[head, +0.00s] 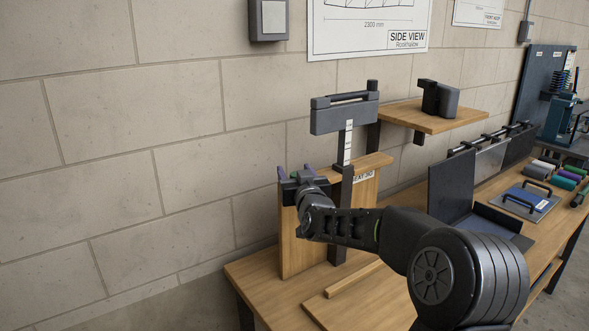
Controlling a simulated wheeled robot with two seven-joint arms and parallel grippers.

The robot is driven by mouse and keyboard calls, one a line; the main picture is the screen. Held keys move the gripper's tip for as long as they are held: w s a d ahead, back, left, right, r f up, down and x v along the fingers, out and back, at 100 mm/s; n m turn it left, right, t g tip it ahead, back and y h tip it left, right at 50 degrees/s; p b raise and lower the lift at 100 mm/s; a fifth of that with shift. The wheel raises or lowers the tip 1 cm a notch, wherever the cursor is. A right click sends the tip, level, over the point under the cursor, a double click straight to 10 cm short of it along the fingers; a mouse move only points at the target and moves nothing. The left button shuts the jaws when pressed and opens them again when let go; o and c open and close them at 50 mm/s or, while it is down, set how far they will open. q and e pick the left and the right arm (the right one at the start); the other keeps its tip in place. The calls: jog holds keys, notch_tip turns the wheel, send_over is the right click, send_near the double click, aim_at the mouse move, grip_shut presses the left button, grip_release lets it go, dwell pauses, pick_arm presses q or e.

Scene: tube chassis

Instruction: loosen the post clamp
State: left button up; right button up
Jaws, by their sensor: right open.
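A dark post (347,187) stands upright on the wooden bench, with a white marked scale strip (348,143) on its front. A grey box-shaped head (344,115) sits at the top of the post. My right gripper (296,176) is at the left of the post, in front of a wooden upright board (292,243). It is open, and I see nothing held in it. Small purple and blue parts show at its tips. I cannot make out the post clamp; my gripper and wrist cover part of the area beside the post. My left gripper is not in view.
A wooden shelf (430,118) holds a dark device (437,98) to the right of the post. A dark angled plate (452,186), a blue handled plate (524,201) and several coloured rollers lie along the bench (266,291). The wall is close behind.

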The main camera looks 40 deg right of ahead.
jog(key=shift+w+d, duration=0.1)
jog(key=shift+w, duration=0.15)
grip_shut()
dwell(0.5)
